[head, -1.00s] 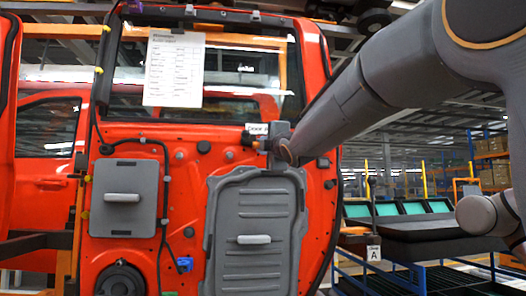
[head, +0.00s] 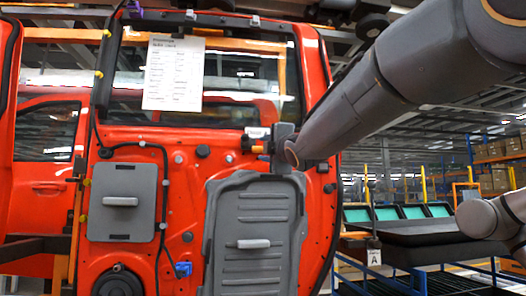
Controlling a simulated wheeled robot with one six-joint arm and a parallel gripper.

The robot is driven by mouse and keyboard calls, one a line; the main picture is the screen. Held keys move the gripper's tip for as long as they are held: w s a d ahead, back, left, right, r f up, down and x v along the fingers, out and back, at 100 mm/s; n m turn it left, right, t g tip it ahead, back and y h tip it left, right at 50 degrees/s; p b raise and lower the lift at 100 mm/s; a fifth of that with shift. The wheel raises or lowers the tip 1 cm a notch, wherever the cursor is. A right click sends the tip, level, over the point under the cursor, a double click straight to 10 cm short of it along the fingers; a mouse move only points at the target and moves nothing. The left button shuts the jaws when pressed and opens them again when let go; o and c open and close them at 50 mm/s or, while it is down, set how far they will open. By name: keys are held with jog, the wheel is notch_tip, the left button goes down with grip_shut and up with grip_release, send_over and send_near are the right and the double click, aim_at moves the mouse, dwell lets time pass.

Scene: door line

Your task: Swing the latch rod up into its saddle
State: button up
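My arm reaches in from the upper right to the upper right part of the red door (head: 185,165). At its end, a grey block and small dark and orange parts (head: 252,146) show in front of the door, beside a white label (head: 257,132). These parts are too small to tell my gripper's fingers from the latch hardware. I cannot make out the latch rod or its saddle, nor whether my gripper is open or holds anything.
A grey panel with a pale handle (head: 254,243) is on the door below my arm's end. A smaller grey panel (head: 123,202) is at left. A paper sheet (head: 173,75) hangs in the window opening. A dark-topped bench (head: 440,238) stands at right.

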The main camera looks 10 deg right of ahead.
jog(key=shift+b+v, duration=0.4)
jog(key=shift+v, duration=2.3)
jog(key=s+d+f+m+g+h+p, duration=0.1)
jog(key=s+d+f+m+g+h, duration=0.3)
jog(key=f, duration=1.4)
jog(key=s+d+f+m+g+p, duration=0.15)
jog(key=f+m+g, duration=0.45)
jog(key=f, duration=1.2)
jog(key=s+f+m+g+p, duration=0.1)
jog(key=s+f+m+g, duration=0.4)
jog(key=s+f, duration=0.6)
jog(key=s+f+m+g+p, duration=0.1)
jog(key=s+f+m+g, duration=0.3)
jog(key=s+f, duration=0.7)
jog(key=s+m, duration=0.1)
jog(key=s, duration=0.4)
jog(key=shift+s+a+m+g, duration=0.25)
jog(key=shift+a+m+g, duration=0.05)
jog(key=shift+a+g, duration=0.1)
jog(key=shift+c, duration=0.6)
jog(key=shift+s+d, duration=0.1)
